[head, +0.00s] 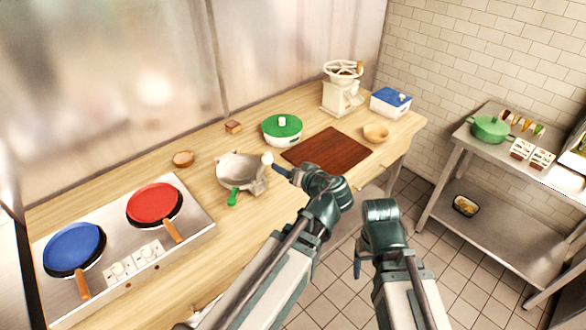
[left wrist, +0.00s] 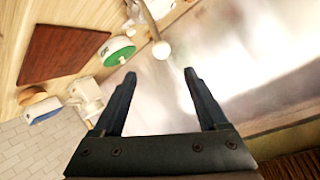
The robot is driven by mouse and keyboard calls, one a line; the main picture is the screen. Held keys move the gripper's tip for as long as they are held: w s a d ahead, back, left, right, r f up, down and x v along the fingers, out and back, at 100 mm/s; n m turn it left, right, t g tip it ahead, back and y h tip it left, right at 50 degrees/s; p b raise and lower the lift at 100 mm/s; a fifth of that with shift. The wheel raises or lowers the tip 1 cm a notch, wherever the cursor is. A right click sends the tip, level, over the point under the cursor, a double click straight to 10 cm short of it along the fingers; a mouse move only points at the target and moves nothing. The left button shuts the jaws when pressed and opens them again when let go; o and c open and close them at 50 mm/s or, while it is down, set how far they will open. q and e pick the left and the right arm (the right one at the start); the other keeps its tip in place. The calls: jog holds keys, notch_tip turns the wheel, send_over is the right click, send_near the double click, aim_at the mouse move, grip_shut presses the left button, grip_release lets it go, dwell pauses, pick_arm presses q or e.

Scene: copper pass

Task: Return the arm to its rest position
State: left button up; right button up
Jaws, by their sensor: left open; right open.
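My left gripper (head: 277,169) reaches over the counter beside the grey metal bowl-shaped device (head: 238,168), close to its white round knob (head: 267,158). The left wrist view shows the left gripper (left wrist: 160,74) open, with nothing between its fingers. The white knob (left wrist: 161,50) shows just beyond the fingertips there; I cannot tell whether they touch it. My right gripper (head: 358,268) hangs low over the floor in front of the counter, pointing down. Its fingers are mostly hidden by its wrist.
The wooden counter (head: 215,240) holds a hob with a blue pan (head: 73,248) and red pan (head: 154,203), a green-lidded pot (head: 282,128), a dark red board (head: 328,149), a bowl (head: 376,132) and a grinder (head: 342,92). A steel shelf (head: 490,215) stands right, across open floor.

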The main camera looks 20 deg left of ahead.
pick_arm(q)
jog(key=shift+a+f, duration=0.1)
jog(key=shift+a, duration=0.05)
jog(key=s+d+f+m+g+h+b, duration=0.6)
jog(key=s+d+f, duration=0.9)
jog(key=f, duration=0.4)
jog(key=s+m+g+h, duration=0.1)
jog(key=g+h, duration=0.1)
jog(key=shift+s+m+g+h, duration=0.15)
jog(key=shift+m+g+h, duration=0.15)
jog(key=shift+g+h, duration=0.1)
jog(key=shift+d, duration=0.1)
dwell(0.6)
